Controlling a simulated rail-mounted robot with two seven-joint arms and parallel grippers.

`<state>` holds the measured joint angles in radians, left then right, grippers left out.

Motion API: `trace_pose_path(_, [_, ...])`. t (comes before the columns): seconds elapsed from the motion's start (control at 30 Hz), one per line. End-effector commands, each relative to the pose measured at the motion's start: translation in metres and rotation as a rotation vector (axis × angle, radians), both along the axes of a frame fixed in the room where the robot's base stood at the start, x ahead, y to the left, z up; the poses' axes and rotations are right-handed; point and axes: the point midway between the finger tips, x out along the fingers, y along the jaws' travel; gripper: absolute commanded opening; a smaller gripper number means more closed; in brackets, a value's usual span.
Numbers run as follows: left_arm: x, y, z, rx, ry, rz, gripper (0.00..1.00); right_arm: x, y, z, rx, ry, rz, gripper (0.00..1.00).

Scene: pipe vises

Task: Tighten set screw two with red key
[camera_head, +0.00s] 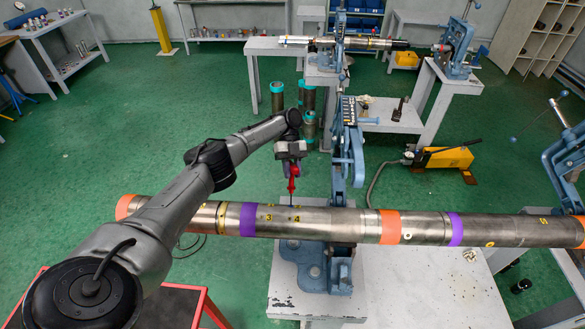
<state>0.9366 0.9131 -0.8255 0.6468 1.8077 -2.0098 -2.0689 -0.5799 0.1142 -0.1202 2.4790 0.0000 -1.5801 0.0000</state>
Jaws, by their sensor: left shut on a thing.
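My left gripper (291,158) is shut on the red key (292,184) and holds it upright, pointing down. The key's thin dark shaft reaches down to the upper side of the long metal pipe (335,223), between two yellow marks near the top edge. I cannot tell whether the tip sits in a screw or only stands in front of the pipe. Yellow numbers 3 (268,218) and 4 (295,219) show on the pipe's near side. The number 2 and its set screw cannot be made out. My right gripper is not in view.
A blue vise (347,155) clamps the pipe on a white stand (290,299). Purple and orange bands ring the pipe. A second blue vise (567,158) stands at right. Green tubes (277,98) stand behind the gripper. A yellow pump (443,159) is on the green floor.

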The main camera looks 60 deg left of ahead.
Motion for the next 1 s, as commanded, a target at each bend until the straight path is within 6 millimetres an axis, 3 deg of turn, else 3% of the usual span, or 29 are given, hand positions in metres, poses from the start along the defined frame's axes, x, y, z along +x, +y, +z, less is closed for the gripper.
trace_pose_path(0.3, [-0.001,-0.001,-0.001,-0.051,-0.072,-0.183,0.00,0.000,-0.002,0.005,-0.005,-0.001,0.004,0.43])
trace_pose_path(0.6, [-0.001,-0.001,-0.003,-0.094,-0.134,-0.330,0.00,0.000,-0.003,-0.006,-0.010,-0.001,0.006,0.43])
trace_pose_path(1.0, [-0.002,0.000,-0.002,-0.107,-0.149,-0.366,0.00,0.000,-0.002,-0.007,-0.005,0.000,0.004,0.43])
